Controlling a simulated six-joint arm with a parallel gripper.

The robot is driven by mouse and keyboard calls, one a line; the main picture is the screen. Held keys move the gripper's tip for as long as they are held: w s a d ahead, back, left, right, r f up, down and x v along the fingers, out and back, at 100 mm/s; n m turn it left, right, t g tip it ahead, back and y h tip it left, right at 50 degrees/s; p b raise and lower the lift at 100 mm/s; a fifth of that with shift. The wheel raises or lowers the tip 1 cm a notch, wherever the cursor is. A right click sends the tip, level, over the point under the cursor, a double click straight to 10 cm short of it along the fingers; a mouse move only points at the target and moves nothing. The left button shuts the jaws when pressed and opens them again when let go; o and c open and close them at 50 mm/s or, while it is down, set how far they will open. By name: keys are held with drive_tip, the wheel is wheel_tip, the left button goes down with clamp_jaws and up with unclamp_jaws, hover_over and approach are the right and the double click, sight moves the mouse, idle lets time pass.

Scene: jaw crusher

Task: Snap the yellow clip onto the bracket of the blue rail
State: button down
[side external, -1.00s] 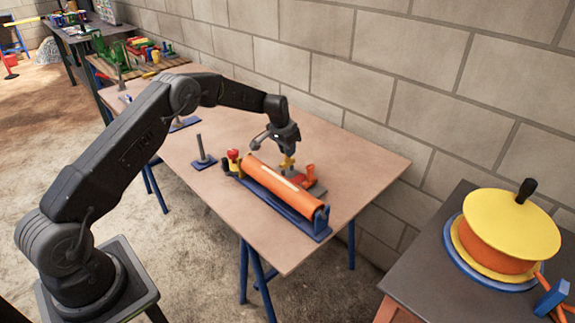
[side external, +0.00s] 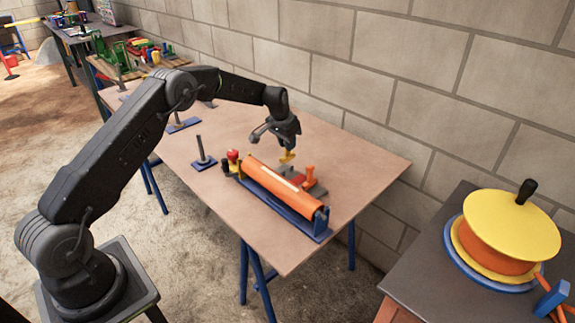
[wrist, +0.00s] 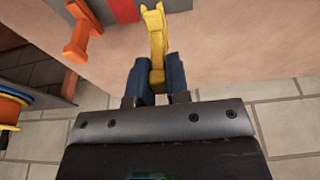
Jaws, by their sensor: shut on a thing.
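The yellow clip (side external: 287,157) is held below my gripper (side external: 288,148), above the far side of the blue rail (side external: 316,231). In the wrist view my gripper (wrist: 157,80) has its two dark fingers shut on the yellow clip (wrist: 155,32), which sticks out past the fingertips. The clip is clear of the tabletop. The blue rail lies under a long orange cylinder (side external: 272,183) on the table. I cannot make out the rail's bracket clearly.
Behind the cylinder stand an orange lever-like piece (side external: 310,174) and grey blocks with a red part (wrist: 121,10). A red knob (side external: 232,155) is at the rail's left end. A blue-based post (side external: 202,155) stands further left. The right of the tabletop is clear.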

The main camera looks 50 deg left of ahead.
drive_tip(key=w+v, duration=0.2)
drive_tip(key=v, duration=0.6)
drive_tip(key=w+r+v, duration=0.1)
drive_tip(key=w+v, duration=0.1)
drive_tip(key=v, duration=0.5)
drive_tip(key=s+d, duration=0.5)
drive_tip(key=d, duration=0.7)
drive_tip(key=s+d, duration=0.6)
drive_tip(key=d, duration=0.6)
drive_tip(key=shift+s+d+f, duration=0.1)
drive_tip(key=shift+d+f, duration=0.05)
drive_tip(key=shift+f, duration=1.1)
drive_tip(key=shift+s+d+f, duration=0.1)
drive_tip(key=shift+f, duration=1.2)
drive_tip(key=shift+s+x, duration=0.25)
drive_tip(key=shift+x, duration=0.7)
drive_tip(key=shift+s+x, duration=0.2)
drive_tip(key=shift+x, duration=0.7)
drive_tip(key=shift+s+x, duration=0.25)
drive_tip(key=shift+x, duration=0.7)
drive_tip(key=shift+s+x, duration=0.2)
drive_tip(key=shift+x, duration=0.65)
drive_tip(key=shift+s+x, duration=0.2)
drive_tip(key=shift+x, duration=0.65)
